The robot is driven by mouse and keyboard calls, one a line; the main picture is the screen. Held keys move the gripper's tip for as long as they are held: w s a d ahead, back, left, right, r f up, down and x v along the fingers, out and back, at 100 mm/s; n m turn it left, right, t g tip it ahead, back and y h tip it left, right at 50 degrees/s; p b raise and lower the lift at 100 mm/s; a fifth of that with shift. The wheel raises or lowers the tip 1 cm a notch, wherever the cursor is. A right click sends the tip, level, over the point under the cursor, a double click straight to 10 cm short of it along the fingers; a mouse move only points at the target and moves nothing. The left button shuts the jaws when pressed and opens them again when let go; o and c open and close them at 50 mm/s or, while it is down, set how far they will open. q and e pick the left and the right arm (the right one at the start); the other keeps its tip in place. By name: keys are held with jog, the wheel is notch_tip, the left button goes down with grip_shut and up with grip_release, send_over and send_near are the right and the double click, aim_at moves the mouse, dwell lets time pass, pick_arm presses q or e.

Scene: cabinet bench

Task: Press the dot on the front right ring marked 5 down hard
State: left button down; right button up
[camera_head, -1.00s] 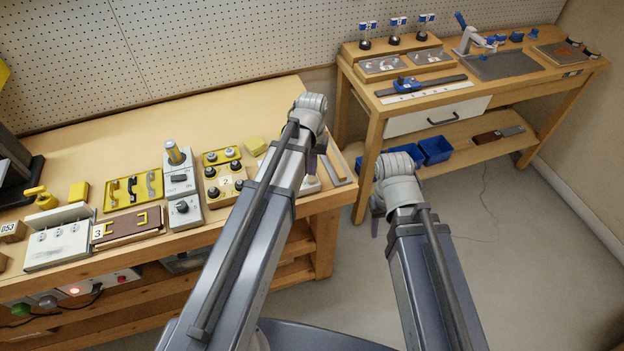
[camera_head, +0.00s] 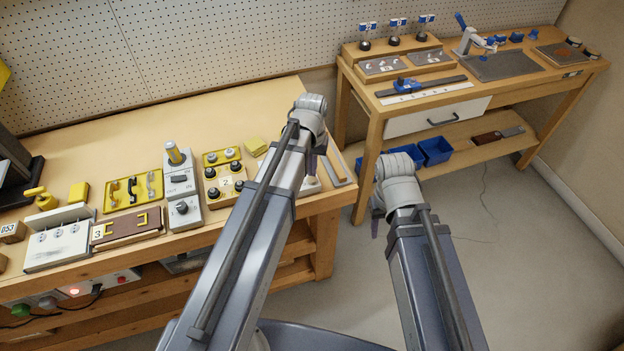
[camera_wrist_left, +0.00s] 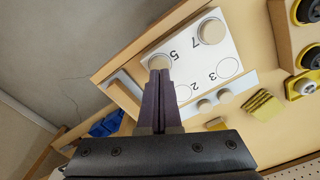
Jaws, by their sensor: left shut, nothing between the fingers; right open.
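The white plate (camera_wrist_left: 215,50) with printed rings marked 7, 5, 3 and 2 shows in the left wrist view. A pale round dot (camera_wrist_left: 158,62) sits by the 5, and another pale disc (camera_wrist_left: 211,31) sits by the 7. My left gripper (camera_wrist_left: 159,76) is shut and empty, its fingertips at the near edge of the dot by the 5 and covering part of it. Whether they touch it I cannot tell. In the head view my left arm hides most of the plate. My right gripper (camera_head: 375,222) is open, off the bench, over the floor.
A grey strip with round knobs (camera_wrist_left: 205,106) and a yellow pad (camera_wrist_left: 262,107) lie close to the plate. A second bench (camera_head: 480,90) stands at the right, with floor between.

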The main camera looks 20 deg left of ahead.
aim_at(313, 180)
pick_arm(q)
jog(key=shift+f+b, duration=0.85)
jog(key=shift+b, duration=0.05)
dwell(3.5)
jog(key=shift+r, duration=0.15)
dwell(0.5)
notch_tip(313, 180, up, 11)
jog(key=p, duration=1.1)
jog(key=s+d+m+y, duration=0.1)
jog(key=s+d+m, duration=0.3)
jog(key=s+d, duration=0.6)
jog(key=s, duration=0.4)
jog(key=shift+s+d+m, duration=0.15)
jog(key=shift+d+m, duration=0.1)
jog(key=shift+m, duration=0.05)
